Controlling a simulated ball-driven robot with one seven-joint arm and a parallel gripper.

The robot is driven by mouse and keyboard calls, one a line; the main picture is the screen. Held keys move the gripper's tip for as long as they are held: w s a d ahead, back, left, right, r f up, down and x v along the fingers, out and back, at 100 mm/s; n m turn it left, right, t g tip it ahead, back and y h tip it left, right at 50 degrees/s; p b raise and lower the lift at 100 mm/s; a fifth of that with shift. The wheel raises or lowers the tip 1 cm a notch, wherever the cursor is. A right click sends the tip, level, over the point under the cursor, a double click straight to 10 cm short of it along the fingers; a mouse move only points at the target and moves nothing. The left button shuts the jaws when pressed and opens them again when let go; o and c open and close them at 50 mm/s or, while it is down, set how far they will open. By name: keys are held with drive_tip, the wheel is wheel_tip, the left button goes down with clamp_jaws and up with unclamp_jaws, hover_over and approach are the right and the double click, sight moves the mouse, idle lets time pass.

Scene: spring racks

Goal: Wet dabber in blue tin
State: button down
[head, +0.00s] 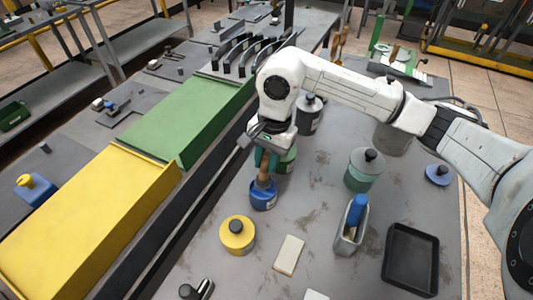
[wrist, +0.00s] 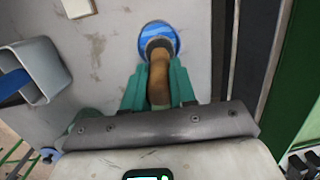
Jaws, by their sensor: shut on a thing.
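The blue tin (head: 263,199) stands on the grey table in the head view, in front of the green lidded tin. It also shows in the wrist view (wrist: 170,32) past my fingertips. My gripper (head: 267,163) is above the blue tin, its green fingers shut on the dabber's brown wooden handle (wrist: 158,80). The dabber (head: 264,183) points down, its lower end at the tin's opening. The tin's inside and the dabber's tip are mostly hidden, so I cannot tell how deep the tip is.
A yellow tin (head: 237,234) with a black knob stands close in front. A grey holder (head: 350,236) with a blue-handled tool, a pale block (head: 289,254) and a black tray (head: 410,258) lie to the right. Yellow (head: 85,225) and green (head: 190,118) racks line the left.

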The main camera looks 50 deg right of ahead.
sight(266, 155)
drive_tip(key=shift+f+b, duration=2.5)
drive_tip(key=shift+b, duration=0.5)
drive_tip(key=shift+r, duration=0.1)
drive_tip(key=shift+r+p, duration=0.75)
drive_tip(key=shift+r, duration=1.85)
drive_tip(key=shift+r, duration=1.95)
